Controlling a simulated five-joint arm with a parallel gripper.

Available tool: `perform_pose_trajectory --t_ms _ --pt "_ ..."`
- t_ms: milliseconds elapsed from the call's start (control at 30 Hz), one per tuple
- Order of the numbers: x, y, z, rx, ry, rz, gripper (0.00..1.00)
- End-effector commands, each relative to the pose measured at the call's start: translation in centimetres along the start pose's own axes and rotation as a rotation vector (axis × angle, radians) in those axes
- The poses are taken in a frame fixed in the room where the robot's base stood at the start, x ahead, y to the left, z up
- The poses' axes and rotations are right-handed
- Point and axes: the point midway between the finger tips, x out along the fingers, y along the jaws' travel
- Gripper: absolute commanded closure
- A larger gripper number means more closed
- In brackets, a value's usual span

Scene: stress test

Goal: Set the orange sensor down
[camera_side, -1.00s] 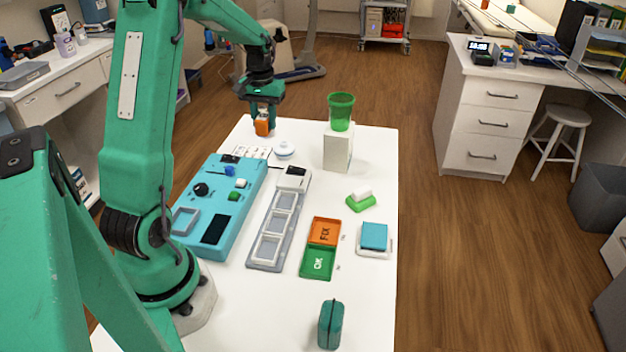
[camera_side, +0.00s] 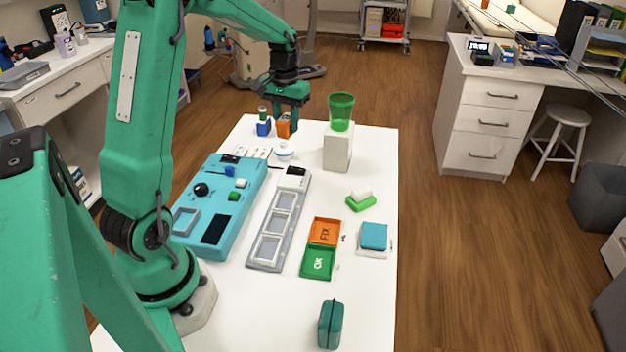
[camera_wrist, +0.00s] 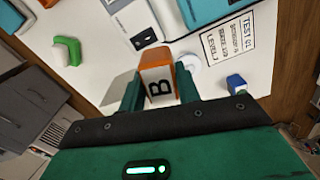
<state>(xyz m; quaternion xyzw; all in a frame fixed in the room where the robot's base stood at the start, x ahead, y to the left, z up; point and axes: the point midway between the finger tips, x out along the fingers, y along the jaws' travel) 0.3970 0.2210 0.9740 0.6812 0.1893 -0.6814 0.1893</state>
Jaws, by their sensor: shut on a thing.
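The orange sensor (camera_side: 283,127) is held in my gripper (camera_side: 287,122), over the far end of the white table in the side view. In the wrist view the orange sensor (camera_wrist: 158,80) sits between the two green fingers of my gripper (camera_wrist: 160,93), and a white face with a black letter B points at the camera. My gripper is shut on it. I cannot tell whether its underside touches the table.
A blue block (camera_side: 264,128) stands just left of the sensor. A white round lid (camera_side: 284,150) lies in front of it. A white block (camera_side: 338,147) with a green cup (camera_side: 341,110) stands to the right. The blue panel (camera_side: 220,200) and the orange FIX tray (camera_side: 324,231) lie nearer.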

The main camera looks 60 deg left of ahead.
Motion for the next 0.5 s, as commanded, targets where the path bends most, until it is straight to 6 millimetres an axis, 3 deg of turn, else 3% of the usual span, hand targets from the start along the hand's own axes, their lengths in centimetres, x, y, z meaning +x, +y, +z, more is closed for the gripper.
perform_pose_trajectory --t_ms 100,500 --pt "-0.9 3.5 0.9 0.084 0.003 0.0 0.92" --pt "-3.3 13.3 5.8 0.346 0.002 0.0 0.92"
